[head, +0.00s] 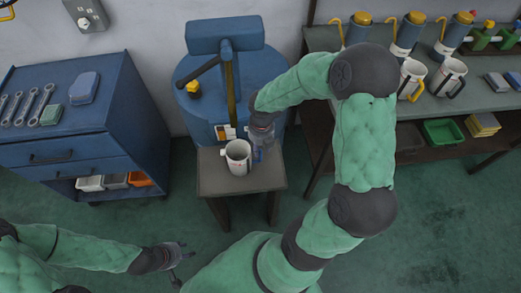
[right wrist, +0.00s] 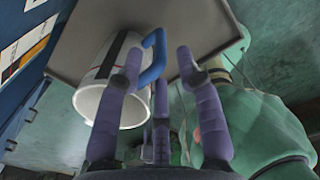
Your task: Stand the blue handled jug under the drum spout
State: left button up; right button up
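The white jug with a blue handle (head: 236,158) stands upright on a small table (head: 215,185) in front of the blue drum (head: 204,113). In the right wrist view the jug (right wrist: 103,94) shows its open mouth and its blue handle (right wrist: 152,60). My right gripper (head: 263,141) is at the jug's handle side. In the right wrist view its fingers (right wrist: 160,68) are spread, with the handle between or just beyond them; contact cannot be told. A tan pipe (head: 232,92) comes down the drum's front, its lower end near the jug. My left gripper (head: 178,260) is open and empty, low over the floor.
A blue cabinet (head: 135,95) with wrenches on top stands at the left. At the right a workbench (head: 390,45) carries several pump bottles and two mugs with yellow and black handles (head: 411,80). A green bin (head: 443,132) sits on its lower shelf.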

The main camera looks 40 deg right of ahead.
notch_tip(320, 180, up, 6)
jog(key=shift+f+p, duration=0.1)
jog(key=shift+p, duration=0.8)
dwell(0.6)
